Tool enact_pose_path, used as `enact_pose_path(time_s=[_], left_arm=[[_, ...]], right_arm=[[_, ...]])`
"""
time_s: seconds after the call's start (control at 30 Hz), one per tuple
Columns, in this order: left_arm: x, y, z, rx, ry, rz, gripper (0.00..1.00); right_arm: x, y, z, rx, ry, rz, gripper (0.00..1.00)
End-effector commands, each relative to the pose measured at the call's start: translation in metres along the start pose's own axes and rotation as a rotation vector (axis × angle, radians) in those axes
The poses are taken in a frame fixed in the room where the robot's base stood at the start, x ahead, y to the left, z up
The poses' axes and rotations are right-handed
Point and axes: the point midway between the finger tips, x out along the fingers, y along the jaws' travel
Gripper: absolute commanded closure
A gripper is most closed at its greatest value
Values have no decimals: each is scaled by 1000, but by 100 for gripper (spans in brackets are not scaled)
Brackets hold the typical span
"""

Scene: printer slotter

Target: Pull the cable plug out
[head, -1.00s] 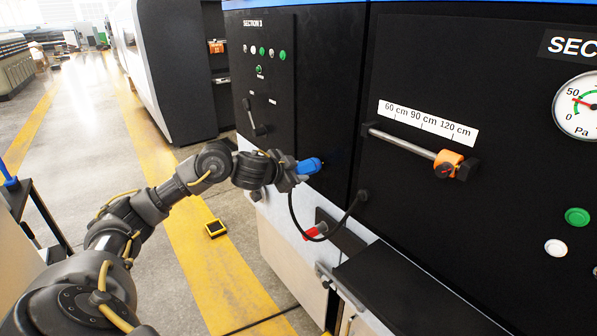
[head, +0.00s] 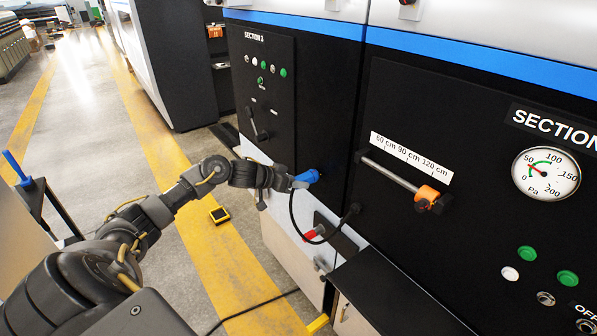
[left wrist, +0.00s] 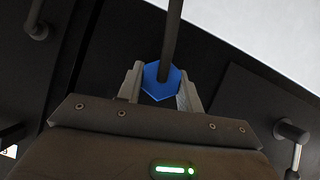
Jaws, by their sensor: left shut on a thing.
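The blue cable plug (head: 308,176) is at the black machine panel, near the seam between two sections. My left gripper (head: 294,182) is shut on it. In the left wrist view the plug shows as a blue hexagon (left wrist: 152,90) between the two fingers (left wrist: 160,88). The dark cable (head: 292,212) hangs from the plug in a loop and runs to a dark fitting (head: 352,212) on the panel to the right. I cannot tell whether the plug's tip is in its socket. My right gripper is not in view.
A red handle (head: 312,234) sits below the plug beside the cable loop. A slide rod with an orange knob (head: 427,197) and a pressure gauge (head: 546,174) are on the right panel. A dark ledge (head: 385,295) juts out below.

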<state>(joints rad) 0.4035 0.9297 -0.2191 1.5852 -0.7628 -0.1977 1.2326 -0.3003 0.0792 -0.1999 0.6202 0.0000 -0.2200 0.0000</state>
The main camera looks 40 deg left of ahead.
Motion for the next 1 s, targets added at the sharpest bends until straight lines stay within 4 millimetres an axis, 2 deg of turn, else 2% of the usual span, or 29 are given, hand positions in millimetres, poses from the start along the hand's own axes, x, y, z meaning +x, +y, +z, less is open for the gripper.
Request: enact_pose_path(time_s=[0.03, 0.07, 0.13, 0.4, 0.47, 1.0], left_arm=[[-3, 0, -5, -46, 0, 23, 88], [-2, 0, -4, -66, 0, 35, 88], [0, -2, 0, -122, 3, 68, 88], [0, -1, -1, -143, 2, 83, 88], [1, -2, -1, -194, 3, 109, 88], [-8, -2, 5, -181, 1, 103, 88]], right_arm=[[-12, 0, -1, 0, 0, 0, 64], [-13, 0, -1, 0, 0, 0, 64], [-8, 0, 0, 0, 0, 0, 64], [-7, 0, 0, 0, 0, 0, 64], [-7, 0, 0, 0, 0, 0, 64], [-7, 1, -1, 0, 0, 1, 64]])
